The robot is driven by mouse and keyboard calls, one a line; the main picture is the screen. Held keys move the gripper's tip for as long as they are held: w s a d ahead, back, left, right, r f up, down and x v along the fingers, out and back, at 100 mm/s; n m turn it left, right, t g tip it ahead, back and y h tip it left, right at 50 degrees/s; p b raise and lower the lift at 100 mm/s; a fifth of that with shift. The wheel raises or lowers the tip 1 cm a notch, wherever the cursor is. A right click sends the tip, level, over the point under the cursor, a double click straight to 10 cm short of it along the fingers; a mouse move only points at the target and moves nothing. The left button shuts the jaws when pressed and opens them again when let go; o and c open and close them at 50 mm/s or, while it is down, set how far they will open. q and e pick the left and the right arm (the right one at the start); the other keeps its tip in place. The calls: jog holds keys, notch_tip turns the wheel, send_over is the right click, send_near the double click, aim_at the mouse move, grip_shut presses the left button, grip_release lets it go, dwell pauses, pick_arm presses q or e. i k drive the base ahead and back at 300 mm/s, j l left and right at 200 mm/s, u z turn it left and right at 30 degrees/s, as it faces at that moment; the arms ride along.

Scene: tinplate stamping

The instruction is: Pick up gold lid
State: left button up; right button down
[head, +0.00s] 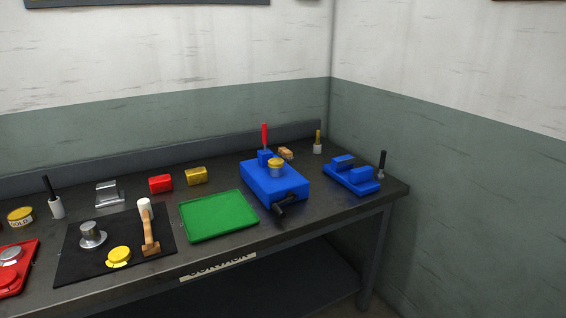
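A yellow-gold round lid (119,254) lies on the black mat (78,268), near its front edge; a paler piece shows at its lower edge. A gold-topped round piece (275,162) sits on the blue press (262,185). A gold round tin (20,215) with a label stands at the far left of the bench. Neither of my grippers is in view.
A mallet (149,228) and a silver stamped piece (92,235) are on the mat. A red tray (30,262) stands left, a green tray (218,214) right of the mat. Red (160,183) and yellow (196,176) blocks and a blue fixture (350,176) stand behind.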

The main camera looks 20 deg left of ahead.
aim_at(275, 164)
jog(key=i+u, duration=0.3)
jog(key=u, duration=0.15)
jog(key=i+l+u, duration=0.2)
jog(key=u, duration=0.3)
